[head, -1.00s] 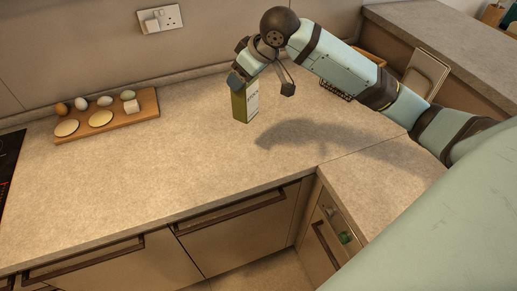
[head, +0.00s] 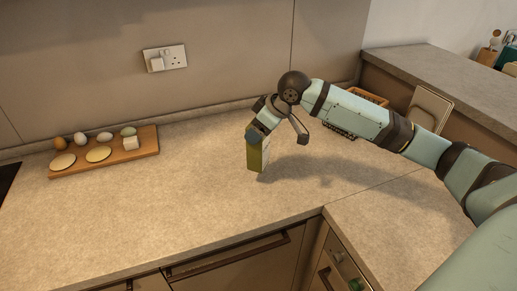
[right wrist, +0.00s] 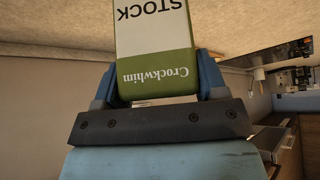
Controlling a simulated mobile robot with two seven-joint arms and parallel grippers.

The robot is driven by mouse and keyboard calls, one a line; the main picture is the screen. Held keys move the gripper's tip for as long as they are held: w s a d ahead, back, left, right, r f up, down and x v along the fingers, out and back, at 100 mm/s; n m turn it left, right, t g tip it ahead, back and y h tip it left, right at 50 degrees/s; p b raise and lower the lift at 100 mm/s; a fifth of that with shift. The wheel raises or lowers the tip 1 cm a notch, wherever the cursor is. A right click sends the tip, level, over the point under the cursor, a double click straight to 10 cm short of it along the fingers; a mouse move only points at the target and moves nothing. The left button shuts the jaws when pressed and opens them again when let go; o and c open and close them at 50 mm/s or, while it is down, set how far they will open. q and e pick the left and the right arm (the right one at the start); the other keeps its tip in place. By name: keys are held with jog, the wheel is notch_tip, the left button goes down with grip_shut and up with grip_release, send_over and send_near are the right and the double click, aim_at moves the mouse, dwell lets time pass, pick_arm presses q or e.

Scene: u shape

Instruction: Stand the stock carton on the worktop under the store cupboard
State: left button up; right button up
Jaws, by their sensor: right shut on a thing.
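The stock carton (head: 257,157) is green with a white label and hangs upright below my right gripper (head: 258,136) in the head view. It is over or on the worktop (head: 180,205); I cannot tell whether its base touches. In the right wrist view the carton (right wrist: 155,45) shows "STOCK" and "Crockwhim", upside down. The blue fingers of the right gripper (right wrist: 156,85) are shut on its two sides. The store cupboard is not in the head view. My left gripper is not in view.
A wooden board (head: 105,166) with eggs and other small items lies at the left. A socket (head: 164,59) is on the back wall. A basket (head: 368,98) and a leaning board (head: 430,110) stand behind my right arm. The middle worktop is clear.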

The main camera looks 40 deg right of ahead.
aim_at(258, 147)
jog(key=shift+f, duration=3.1)
jog(key=o, duration=1.7)
jog(key=shift+c, duration=0.2)
jog(key=v, duration=1.2)
jog(key=shift+a+f, duration=0.1)
